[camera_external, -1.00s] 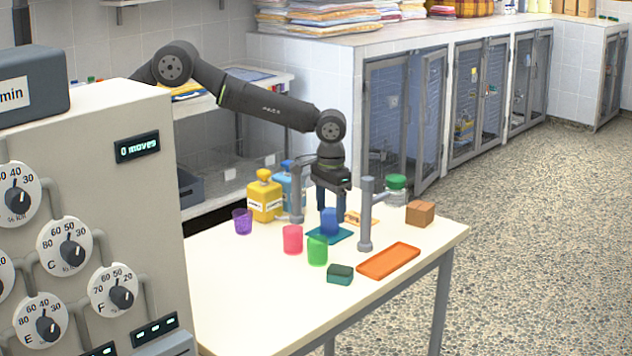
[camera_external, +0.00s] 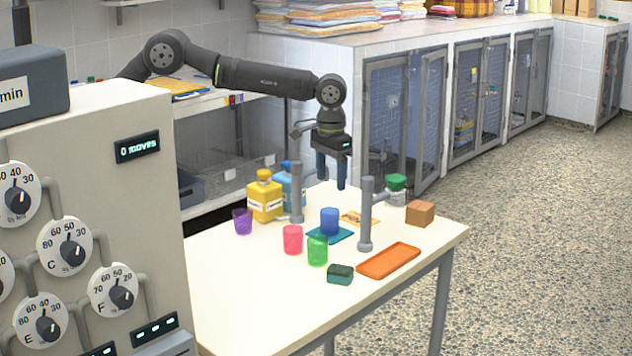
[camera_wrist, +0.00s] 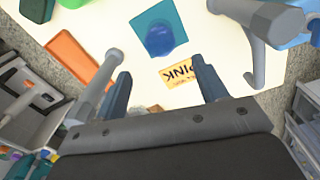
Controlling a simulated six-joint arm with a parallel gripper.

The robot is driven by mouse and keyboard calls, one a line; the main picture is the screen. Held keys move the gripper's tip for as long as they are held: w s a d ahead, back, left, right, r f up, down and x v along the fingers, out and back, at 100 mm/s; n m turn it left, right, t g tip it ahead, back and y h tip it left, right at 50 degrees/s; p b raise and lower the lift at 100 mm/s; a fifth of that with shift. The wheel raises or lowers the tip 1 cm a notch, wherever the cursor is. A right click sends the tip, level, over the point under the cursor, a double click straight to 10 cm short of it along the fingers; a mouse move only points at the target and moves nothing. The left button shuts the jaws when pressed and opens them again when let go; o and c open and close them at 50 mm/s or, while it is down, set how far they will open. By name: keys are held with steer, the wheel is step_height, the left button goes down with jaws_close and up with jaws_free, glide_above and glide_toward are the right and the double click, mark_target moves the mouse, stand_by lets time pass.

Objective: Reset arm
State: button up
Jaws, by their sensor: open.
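My gripper (camera_external: 331,171) is open and empty, raised above the table between two grey posts. In the wrist view its two blue-grey fingers (camera_wrist: 163,90) stand apart with nothing between them. A blue cup (camera_external: 329,221) stands on a teal mat (camera_external: 343,236) below and in front of my gripper. The cup also shows in the wrist view (camera_wrist: 159,40), apart from the fingers. A card (camera_wrist: 192,74) printed "PINK" lies on the table near the fingers in that view.
Grey posts (camera_external: 366,215) and (camera_external: 297,190) flank the gripper. Nearby are pink (camera_external: 293,239), green (camera_external: 317,250) and purple (camera_external: 242,221) cups, a yellow bottle (camera_external: 265,200), an orange tray (camera_external: 389,262), a sponge (camera_external: 340,274) and a brown box (camera_external: 420,213). The table's front left is clear.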

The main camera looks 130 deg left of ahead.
mark_target(330, 221)
step_height(330, 221, down, 13)
steer(key=r, duration=0.5)
steer(key=shift+w+d+r, duration=0.1)
steer(key=shift+d+r, duration=0.05)
steer(key=shift+d, duration=0.2)
steer(key=w+d+r, duration=0.1)
steer(key=d+r, duration=0.6)
steer(key=d, duration=0.5)
steer(key=s+d+f, duration=0.1)
steer(key=s+d, duration=0.8)
steer(key=d, duration=0.3)
steer(key=a+f, duration=0.2)
steer(key=a, duration=0.1)
steer(key=a+f, duration=0.2)
steer(key=a, duration=0.2)
steer(key=a+f, duration=0.3)
steer(key=a, duration=0.1)
steer(key=shift+s+a, duration=0.1)
steer(key=shift+s, duration=0.25)
steer(key=shift+a+f, duration=0.5)
steer(key=shift+f, duration=0.1)
